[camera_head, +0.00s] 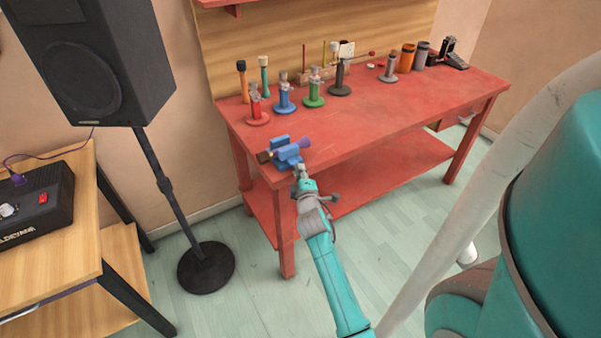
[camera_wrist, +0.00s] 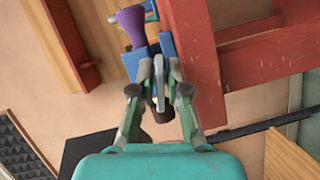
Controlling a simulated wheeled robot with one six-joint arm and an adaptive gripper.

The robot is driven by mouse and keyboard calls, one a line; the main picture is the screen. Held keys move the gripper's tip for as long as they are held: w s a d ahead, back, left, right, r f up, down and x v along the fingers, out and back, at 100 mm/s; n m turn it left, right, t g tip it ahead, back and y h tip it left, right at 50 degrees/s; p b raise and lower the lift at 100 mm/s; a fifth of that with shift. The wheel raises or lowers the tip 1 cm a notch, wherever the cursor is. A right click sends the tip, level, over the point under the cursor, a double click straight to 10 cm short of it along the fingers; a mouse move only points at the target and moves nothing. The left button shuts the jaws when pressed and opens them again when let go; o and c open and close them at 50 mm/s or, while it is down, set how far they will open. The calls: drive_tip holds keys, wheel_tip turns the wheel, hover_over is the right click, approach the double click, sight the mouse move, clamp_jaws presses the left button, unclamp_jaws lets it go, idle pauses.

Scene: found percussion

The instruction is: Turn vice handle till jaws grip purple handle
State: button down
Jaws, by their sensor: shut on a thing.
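The blue vice (camera_head: 288,157) is fixed at the near left corner of the red bench, and its blue body also shows in the wrist view (camera_wrist: 169,44). A purple handle (camera_head: 303,144) lies at the vice's jaws; it shows as a purple flared piece in the wrist view (camera_wrist: 131,22). I cannot tell whether the jaws touch it. My gripper (camera_head: 301,173) is at the front of the vice. In the wrist view its fingers (camera_wrist: 160,72) are closed on the grey vice handle (camera_wrist: 159,88), which is partly hidden between them.
The red bench (camera_head: 400,122) carries several coloured stands, cups and mallet-like sticks along its back. A black speaker (camera_head: 95,60) on a stand and a wooden table (camera_head: 60,235) are at the left. The floor before the bench is clear.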

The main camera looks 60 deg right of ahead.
drive_tip(key=shift+m, duration=0.3)
drive_tip(key=m+y, duration=0.2)
drive_tip(key=m, duration=0.1)
drive_tip(key=shift+m, duration=0.3)
drive_tip(key=m+y, duration=0.2)
drive_tip(key=m, duration=0.1)
drive_tip(key=shift+m+y, duration=0.3)
drive_tip(key=shift+m, duration=0.1)
drive_tip(key=shift+f+t, duration=0.1)
drive_tip(key=shift+t, duration=0.2)
drive_tip(key=c, duration=1.4)
unclamp_jaws()
drive_tip(key=shift+c, duration=0.2)
drive_tip(key=shift+s+a, duration=0.1)
drive_tip(key=v, duration=1.2)
